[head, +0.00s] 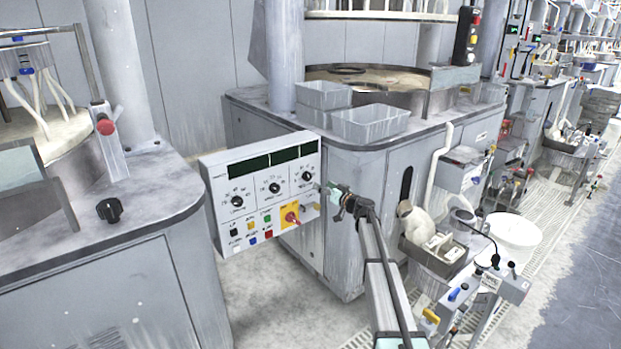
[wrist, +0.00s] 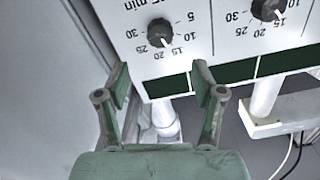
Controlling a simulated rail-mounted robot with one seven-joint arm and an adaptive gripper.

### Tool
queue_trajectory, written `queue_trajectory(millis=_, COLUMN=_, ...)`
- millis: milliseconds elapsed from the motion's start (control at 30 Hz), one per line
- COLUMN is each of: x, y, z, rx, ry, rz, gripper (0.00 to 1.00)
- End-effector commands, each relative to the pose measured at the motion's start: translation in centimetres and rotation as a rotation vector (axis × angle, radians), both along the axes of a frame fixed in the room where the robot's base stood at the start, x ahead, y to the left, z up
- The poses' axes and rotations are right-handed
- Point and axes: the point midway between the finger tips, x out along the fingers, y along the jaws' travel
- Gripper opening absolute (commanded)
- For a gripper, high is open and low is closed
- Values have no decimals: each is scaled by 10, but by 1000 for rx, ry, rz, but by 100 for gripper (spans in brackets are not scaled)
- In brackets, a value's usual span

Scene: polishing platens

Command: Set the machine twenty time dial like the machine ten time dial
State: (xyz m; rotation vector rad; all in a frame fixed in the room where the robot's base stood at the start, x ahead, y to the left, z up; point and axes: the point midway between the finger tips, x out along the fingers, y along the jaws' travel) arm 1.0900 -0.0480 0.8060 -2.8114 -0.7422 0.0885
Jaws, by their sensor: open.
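A pale control panel (head: 222,168) carries three black dials in a row: a left dial (head: 237,201), a middle dial (head: 274,188) and a right dial (head: 307,176). I cannot read which machine each belongs to. My gripper (head: 333,192) is just right of the panel. In the wrist view the panel appears upside down. My gripper (wrist: 161,80) is open and empty, its fingertips apart from the nearer dial (wrist: 160,32), whose white mark points near 15. Another dial (wrist: 266,9) is partly cut off at the top; its mark also points near 15.
Below the dials are coloured buttons and a red switch on a yellow plate (head: 290,215). A loose-looking black knob (head: 109,210) sits on the left machine's top. Grey bins (head: 368,126) stand on the machine behind. A grey wall surface fills the left of the wrist view.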

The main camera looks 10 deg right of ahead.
Motion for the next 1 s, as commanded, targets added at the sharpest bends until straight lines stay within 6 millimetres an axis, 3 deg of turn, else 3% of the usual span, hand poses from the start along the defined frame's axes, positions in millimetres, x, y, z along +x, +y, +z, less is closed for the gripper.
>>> queue_trajectory(millis=100, x=25, y=12, z=1, rx=0, ry=1, rz=1, gripper=68)
queue_trajectory(millis=400, x=66, y=36, z=0, rx=-1, ry=0, rz=0, gripper=68)
queue_trajectory(millis=600, x=78, y=44, z=0, rx=0, ry=1, rz=0, gripper=68)
queue_trajectory(millis=933, x=79, y=46, z=-1, rx=0, ry=1, rz=0, gripper=68)
queue_trajectory(millis=967, x=79, y=46, z=-1, rx=0, ry=1, rz=0, gripper=61)
queue_trajectory(millis=1000, x=79, y=46, z=-1, rx=0, ry=1, rz=0, gripper=47)
